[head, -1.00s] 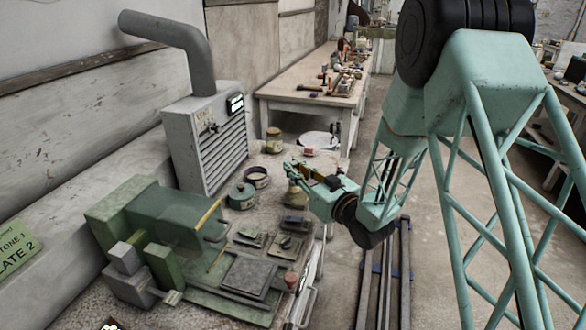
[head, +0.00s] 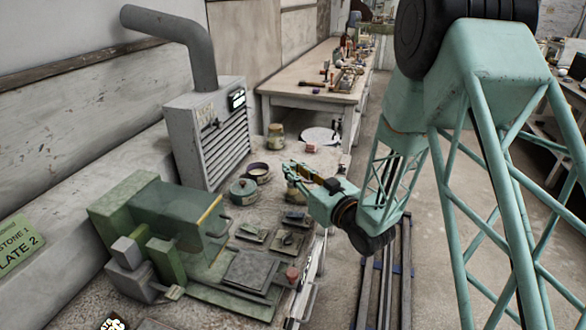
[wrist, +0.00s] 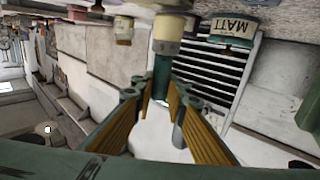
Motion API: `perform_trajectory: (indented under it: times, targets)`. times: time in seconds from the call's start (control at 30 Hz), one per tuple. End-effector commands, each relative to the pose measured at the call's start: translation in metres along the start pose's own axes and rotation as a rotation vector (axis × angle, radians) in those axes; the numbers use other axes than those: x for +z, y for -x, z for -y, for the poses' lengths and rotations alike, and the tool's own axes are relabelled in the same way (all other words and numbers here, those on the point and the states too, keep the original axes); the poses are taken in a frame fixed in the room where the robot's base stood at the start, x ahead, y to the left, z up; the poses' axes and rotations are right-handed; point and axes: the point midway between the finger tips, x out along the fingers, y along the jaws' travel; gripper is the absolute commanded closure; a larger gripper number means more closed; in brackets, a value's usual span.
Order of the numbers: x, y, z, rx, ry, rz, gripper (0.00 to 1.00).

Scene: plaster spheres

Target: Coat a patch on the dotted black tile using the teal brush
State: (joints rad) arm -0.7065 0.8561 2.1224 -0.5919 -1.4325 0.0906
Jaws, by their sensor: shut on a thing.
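My gripper (head: 290,172) is over the right edge of the workbench, beside a green lidded pot (head: 244,189).
A green machine (head: 150,215) fills the left of the bench, with a grey louvred cabinet (head: 205,135) behind it. The floor to the right has rails.

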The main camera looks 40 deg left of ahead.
Motion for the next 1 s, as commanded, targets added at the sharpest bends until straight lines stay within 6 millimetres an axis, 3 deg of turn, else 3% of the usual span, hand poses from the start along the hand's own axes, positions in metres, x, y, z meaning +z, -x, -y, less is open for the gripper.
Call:
perform_trajectory:
  times: [1.0]
  targets:
    - [0.0068, -0.0003, -0.0003, 0.000, 0.000, -0.001, 0.98]
